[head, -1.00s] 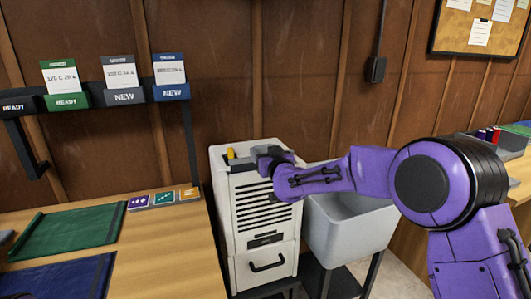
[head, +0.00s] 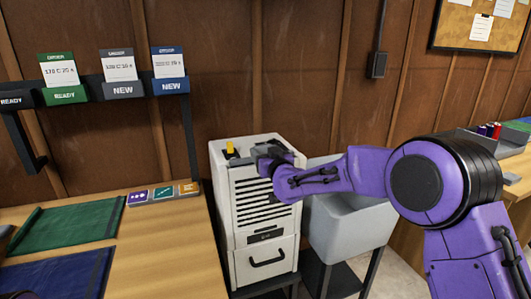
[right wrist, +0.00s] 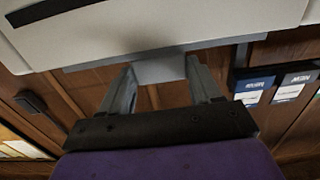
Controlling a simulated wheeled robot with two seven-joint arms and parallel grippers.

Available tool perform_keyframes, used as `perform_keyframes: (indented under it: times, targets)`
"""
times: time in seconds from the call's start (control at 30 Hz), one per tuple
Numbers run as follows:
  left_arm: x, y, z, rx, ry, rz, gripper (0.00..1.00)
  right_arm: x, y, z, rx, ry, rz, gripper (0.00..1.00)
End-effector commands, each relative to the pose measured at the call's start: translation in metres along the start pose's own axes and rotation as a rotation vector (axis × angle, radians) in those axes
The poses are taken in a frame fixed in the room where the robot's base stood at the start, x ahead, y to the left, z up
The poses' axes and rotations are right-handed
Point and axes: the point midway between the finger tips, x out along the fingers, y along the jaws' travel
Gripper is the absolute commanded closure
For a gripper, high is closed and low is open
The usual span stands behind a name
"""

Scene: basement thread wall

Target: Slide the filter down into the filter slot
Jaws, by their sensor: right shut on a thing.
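A tall white dehumidifier-like unit (head: 262,235) with dark front louvres stands beside the bench in the head view. My right gripper (head: 266,154) is at the top of this unit, near its right side. In the right wrist view, my right gripper (right wrist: 160,78) has its two fingers on either side of a pale grey block (right wrist: 160,67), which looks like the filter's grip. The block meets a grey strip along the edge of the white body. The filter's lower part and the slot are hidden, so how deep it sits cannot be told. My left gripper is not in view.
A yellow knob (head: 231,150) stands on the unit's top, left of my right gripper. A grey sink (head: 350,225) is close on the right. The wooden bench (head: 165,245) with green and blue mats is on the left, below a rack of cards (head: 120,85).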

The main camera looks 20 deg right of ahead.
Motion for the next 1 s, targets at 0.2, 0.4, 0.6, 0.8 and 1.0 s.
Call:
perform_keyframes:
  times: [0.2, 0.4, 0.6, 0.8, 1.0]
  targets:
    - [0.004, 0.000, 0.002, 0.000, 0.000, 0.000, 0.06, 0.000, 0.000, 0.008, 0.000, 0.000, 0.000, 0.64]
    - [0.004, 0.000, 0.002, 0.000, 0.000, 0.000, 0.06, 0.000, 0.000, 0.008, 0.000, 0.000, 0.000, 0.64]
    - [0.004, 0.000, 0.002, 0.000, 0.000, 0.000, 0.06, 0.000, 0.000, 0.008, 0.000, 0.000, 0.000, 0.07]
    - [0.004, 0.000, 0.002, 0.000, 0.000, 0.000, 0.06, 0.000, 0.000, 0.008, 0.000, -0.001, 0.000, 0.07]
    - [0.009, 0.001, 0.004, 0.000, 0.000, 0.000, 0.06, -0.016, 0.000, 0.009, 0.000, 0.000, -0.001, 0.07]
